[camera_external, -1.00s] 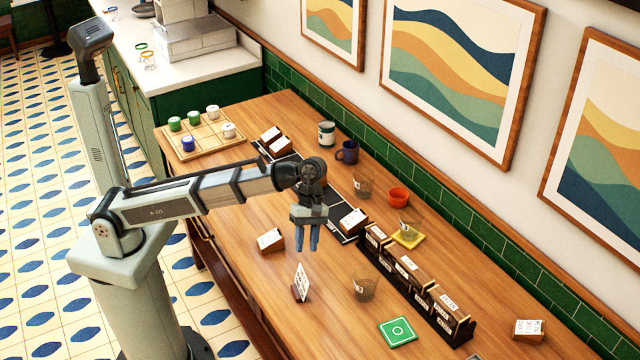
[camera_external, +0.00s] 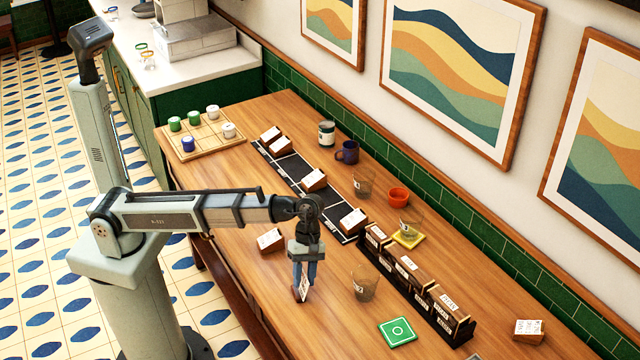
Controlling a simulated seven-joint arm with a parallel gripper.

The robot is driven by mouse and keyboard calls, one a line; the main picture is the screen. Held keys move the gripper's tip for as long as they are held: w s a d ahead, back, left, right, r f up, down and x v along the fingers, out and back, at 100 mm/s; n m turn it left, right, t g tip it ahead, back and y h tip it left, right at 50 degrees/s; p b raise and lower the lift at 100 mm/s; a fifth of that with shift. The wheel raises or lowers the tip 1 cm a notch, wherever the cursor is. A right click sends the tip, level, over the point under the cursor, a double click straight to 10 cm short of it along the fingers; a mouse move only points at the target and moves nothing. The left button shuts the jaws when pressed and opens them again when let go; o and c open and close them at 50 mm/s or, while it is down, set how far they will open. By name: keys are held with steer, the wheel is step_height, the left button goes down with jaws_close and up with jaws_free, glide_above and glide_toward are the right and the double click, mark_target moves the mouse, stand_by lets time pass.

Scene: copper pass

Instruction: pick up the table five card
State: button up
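A clear glass (camera_external: 365,284) stands just right of my gripper. The table left of the card is mostly clear.

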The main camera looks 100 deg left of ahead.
steer(key=shift+x, duration=1.35)
steer(key=shift+c, duration=0.5)
jaws_close()
